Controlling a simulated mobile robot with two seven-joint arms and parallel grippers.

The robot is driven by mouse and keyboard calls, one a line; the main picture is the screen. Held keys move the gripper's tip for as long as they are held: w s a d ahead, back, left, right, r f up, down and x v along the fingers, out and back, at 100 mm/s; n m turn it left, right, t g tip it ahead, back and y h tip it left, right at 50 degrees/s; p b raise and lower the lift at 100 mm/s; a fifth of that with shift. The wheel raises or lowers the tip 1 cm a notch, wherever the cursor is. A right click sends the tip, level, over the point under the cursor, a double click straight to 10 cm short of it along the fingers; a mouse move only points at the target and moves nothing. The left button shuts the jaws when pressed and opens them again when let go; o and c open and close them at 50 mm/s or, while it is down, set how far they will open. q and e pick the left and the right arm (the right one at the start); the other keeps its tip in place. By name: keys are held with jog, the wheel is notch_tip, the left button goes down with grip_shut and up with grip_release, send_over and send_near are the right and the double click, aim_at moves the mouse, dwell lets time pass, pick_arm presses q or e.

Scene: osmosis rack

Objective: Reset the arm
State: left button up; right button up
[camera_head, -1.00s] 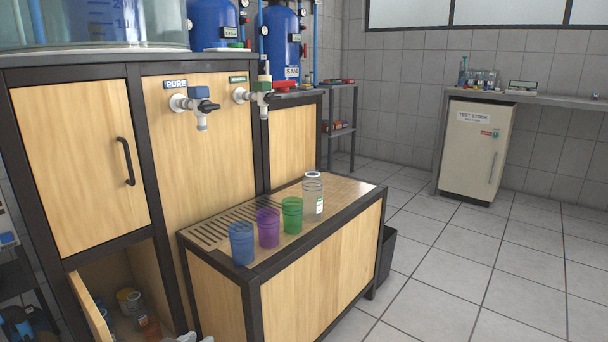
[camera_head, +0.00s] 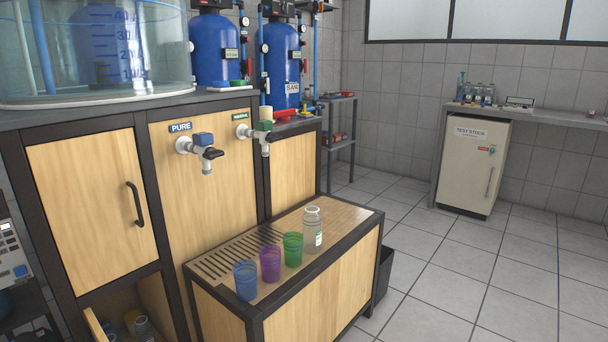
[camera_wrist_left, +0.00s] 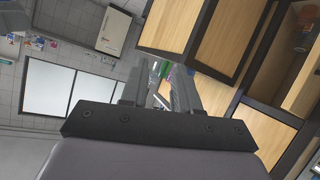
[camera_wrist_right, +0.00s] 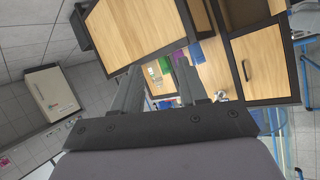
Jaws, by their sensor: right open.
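My left gripper (camera_wrist_left: 158,88) is open, with nothing between its fingers in the left wrist view. My right gripper (camera_wrist_right: 160,88) is open and empty in the right wrist view. Neither gripper nor arm shows in the head view. Both wrist views look at the cabinets from a tilted angle, and the fingers appear clear of them.
A blue cup (camera_head: 246,281), purple cup (camera_head: 270,264), green cup (camera_head: 293,249) and clear bottle (camera_head: 312,230) stand on the low bench (camera_head: 350,214). The PURE tap (camera_head: 205,150) and second tap (camera_head: 262,133) project above. Open floor (camera_head: 450,270) lies right.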

pick_arm(q)
jog(key=s+a+r+y+p, duration=0.1)
jog(key=s+a+r+p, duration=0.1)
jog(key=r+p, duration=0.3)
jog(key=s+a+r+g+y+p, duration=0.1)
jog(key=a+r+p, duration=0.4)
jog(key=p, duration=0.9)
jog(key=shift+s+r+y+p, duration=0.3)
jog(key=shift+s+y, duration=0.2)
jog(key=shift+s, duration=0.25)
pick_arm(e)
jog(key=s+d+r+h, duration=0.1)
jog(key=s+d+r, duration=0.1)
jog(key=r, duration=0.3)
jog(key=s+d+r+g+h, duration=0.1)
jog(key=s+d+r+h, duration=0.1)
jog(key=d+r, duration=0.3)
jog(key=shift+s+r, duration=0.25)
pick_arm(q)
jog(key=shift+a+f, duration=0.1)
jog(key=shift+a, duration=0.05)
